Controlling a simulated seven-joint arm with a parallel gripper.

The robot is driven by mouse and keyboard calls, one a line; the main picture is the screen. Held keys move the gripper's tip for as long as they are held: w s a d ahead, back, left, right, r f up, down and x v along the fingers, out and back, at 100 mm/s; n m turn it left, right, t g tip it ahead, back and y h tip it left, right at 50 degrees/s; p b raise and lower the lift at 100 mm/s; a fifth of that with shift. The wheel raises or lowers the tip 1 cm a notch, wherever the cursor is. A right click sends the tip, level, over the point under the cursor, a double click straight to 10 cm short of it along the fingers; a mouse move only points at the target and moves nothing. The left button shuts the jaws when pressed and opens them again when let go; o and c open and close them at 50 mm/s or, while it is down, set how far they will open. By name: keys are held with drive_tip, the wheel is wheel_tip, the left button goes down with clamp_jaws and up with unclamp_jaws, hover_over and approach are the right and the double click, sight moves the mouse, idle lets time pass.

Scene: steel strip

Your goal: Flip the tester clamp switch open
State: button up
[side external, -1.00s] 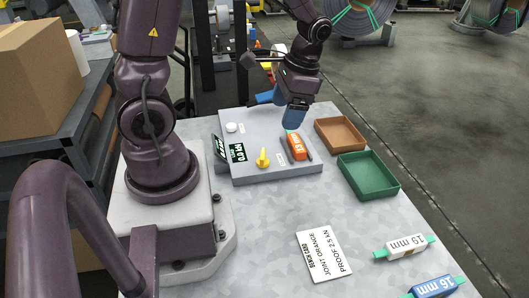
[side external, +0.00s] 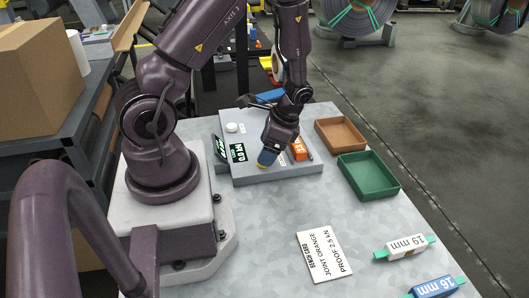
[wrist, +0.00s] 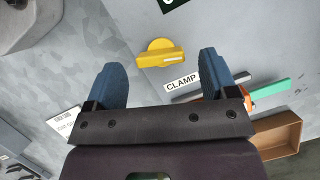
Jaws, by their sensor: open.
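The yellow clamp switch (wrist: 160,53) shows in the wrist view above the white CLAMP label (wrist: 183,82). Its raised bar lies roughly level in that picture. My gripper (wrist: 163,68) is open and empty, with one blue finger to each side of the switch; whether they touch it I cannot tell. In the side view my gripper (side external: 267,158) is low over the grey tester panel (side external: 255,175) and hides the switch. An orange block (side external: 299,148) sits on the panel just right of my gripper.
A white round button (side external: 231,127) and green-lettered black displays (side external: 238,153) are on the panel's left. A brown tray (side external: 342,121) and a green tray (side external: 347,190) stand right. A white sign (side external: 312,265) and two marked pieces (side external: 404,248) lie nearer. The table between is clear.

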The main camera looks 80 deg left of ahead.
drive_tip(key=shift+x, duration=1.15)
drive_tip(key=c, duration=0.9)
drive_tip(key=n+h, duration=0.1)
drive_tip(key=n, duration=0.2)
drive_tip(key=shift+w+n, duration=0.1)
drive_tip(key=shift+n, duration=0.2)
drive_tip(key=shift+c, duration=0.2)
drive_tip(key=o, duration=0.9)
drive_tip(key=shift+o, duration=0.2)
drive_tip(key=shift+r, duration=0.15)
